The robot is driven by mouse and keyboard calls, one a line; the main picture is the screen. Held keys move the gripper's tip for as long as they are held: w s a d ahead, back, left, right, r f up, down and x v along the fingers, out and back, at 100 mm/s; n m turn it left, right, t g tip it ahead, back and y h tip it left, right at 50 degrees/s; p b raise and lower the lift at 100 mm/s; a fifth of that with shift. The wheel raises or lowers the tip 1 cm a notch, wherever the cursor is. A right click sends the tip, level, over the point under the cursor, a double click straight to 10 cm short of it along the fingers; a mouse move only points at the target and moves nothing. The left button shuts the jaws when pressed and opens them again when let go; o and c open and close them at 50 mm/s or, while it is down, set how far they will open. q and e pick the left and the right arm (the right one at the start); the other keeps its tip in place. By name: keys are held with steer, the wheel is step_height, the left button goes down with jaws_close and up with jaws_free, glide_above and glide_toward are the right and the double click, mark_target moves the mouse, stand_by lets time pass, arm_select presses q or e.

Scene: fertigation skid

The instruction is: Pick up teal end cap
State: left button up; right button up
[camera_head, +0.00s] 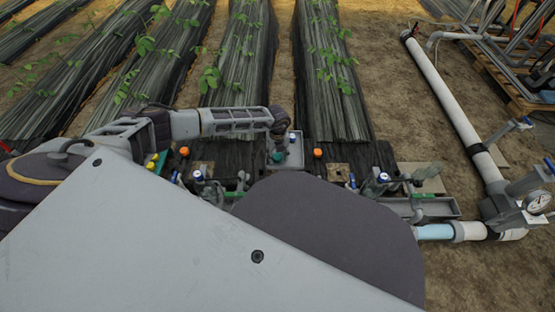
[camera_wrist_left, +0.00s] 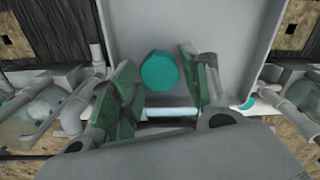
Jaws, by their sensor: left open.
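The teal end cap (camera_head: 278,157) sits in a light grey tray (camera_head: 299,160) beyond the skid's near edge in the head view. In the left wrist view the cap (camera_wrist_left: 158,71) looks like a round teal disc on the bare tray floor (camera_wrist_left: 235,38). My left gripper (camera_head: 281,144) reaches in from the left, over the tray. In the wrist view its two green-padded fingers (camera_wrist_left: 155,82) are spread, one on each side of the cap. A gap shows between the cap and each finger, and nothing is gripped. My right gripper is not in view.
Orange caps (camera_head: 318,153) (camera_head: 184,151) stand on both sides of the tray. Valves and pipe fittings (camera_head: 383,180) crowd the dark boards nearby. A large white pipe (camera_head: 450,105) runs along the right.

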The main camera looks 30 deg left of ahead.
arm_select(q)
steer(key=shift+f, duration=0.4)
steer(key=c, duration=0.5)
